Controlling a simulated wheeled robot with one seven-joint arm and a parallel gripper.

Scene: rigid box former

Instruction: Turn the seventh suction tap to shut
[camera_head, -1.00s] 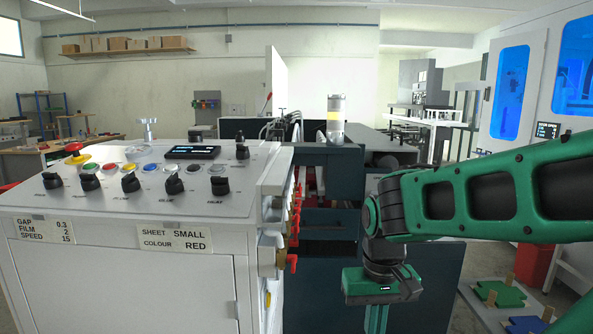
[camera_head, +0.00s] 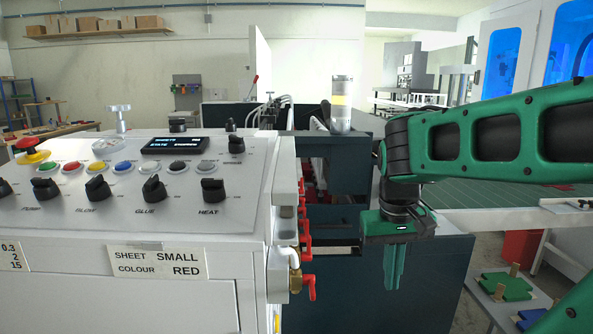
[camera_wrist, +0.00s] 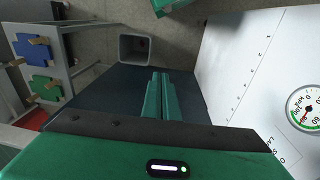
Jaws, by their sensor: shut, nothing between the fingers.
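The suction taps show in the head view as a row of red levers on brass fittings (camera_head: 309,286) along the right side of the white control cabinet. The nearest lever hangs down, and those behind it overlap, so I cannot tell which is the seventh. My gripper (camera_head: 394,286) points down to the right of the taps, apart from them, with its fingers together and empty. In the wrist view the closed green fingers (camera_wrist: 160,80) are over the dark machine side, and no tap shows there.
The white cabinet (camera_head: 150,300) carries knobs and buttons on its sloped top. A pressure gauge (camera_wrist: 304,109) sits on a white panel in the wrist view. A grey bin (camera_wrist: 134,48) stands on the floor. Green and blue pieces (camera_head: 503,286) lie at the lower right.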

